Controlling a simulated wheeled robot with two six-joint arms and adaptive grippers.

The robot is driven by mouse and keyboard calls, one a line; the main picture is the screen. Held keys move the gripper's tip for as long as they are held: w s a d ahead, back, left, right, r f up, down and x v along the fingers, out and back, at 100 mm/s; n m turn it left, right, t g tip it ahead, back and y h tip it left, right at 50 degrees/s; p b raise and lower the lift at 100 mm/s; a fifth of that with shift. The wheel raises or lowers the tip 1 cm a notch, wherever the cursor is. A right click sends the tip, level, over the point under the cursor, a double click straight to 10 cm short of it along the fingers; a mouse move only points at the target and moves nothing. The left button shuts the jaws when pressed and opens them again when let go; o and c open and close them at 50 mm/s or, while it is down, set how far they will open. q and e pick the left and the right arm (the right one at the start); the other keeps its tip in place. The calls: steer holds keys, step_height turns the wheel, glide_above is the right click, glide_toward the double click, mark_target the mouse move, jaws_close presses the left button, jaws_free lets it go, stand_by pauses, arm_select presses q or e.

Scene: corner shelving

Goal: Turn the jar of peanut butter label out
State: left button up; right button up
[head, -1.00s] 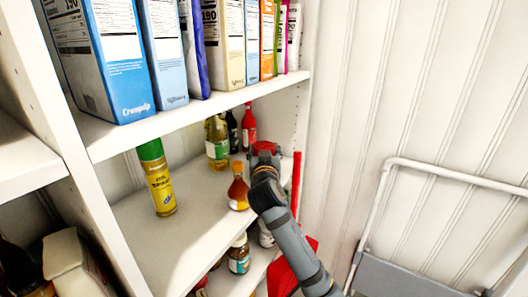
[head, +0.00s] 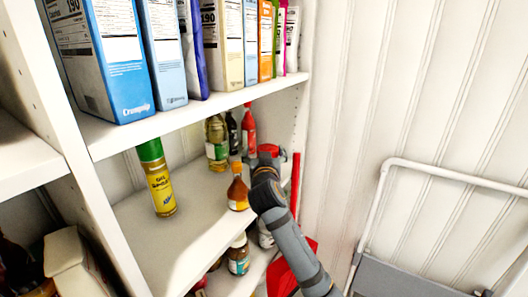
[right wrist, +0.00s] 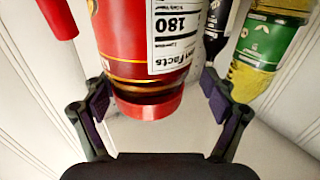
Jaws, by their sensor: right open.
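The red jar (right wrist: 135,45), taken to be the peanut butter, shows large in the right wrist view, upside down in that picture. Its red lid (right wrist: 150,106) is lowest in the picture. A white nutrition panel (right wrist: 176,30) on the jar faces the wrist camera. In the head view only a bit of red top (head: 270,149) shows behind my wrist. My right gripper (right wrist: 157,95) is open, one finger on each side of the jar near its lid end, with gaps visible; it reaches over the middle shelf in the head view (head: 266,165). My left gripper is not in view.
An amber bottle (head: 237,190) stands just left of my right gripper. Several bottles, including a green-labelled one (head: 217,145), stand behind. A yellow spray can (head: 156,178) is further left. A boxed shelf (head: 190,115) lies above; the wall (head: 400,80) is right.

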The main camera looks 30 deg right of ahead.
step_height(320, 180, up, 10)
steer(key=shift+r, duration=0.1)
steer(key=shift+s, duration=0.1)
stand_by(0.3)
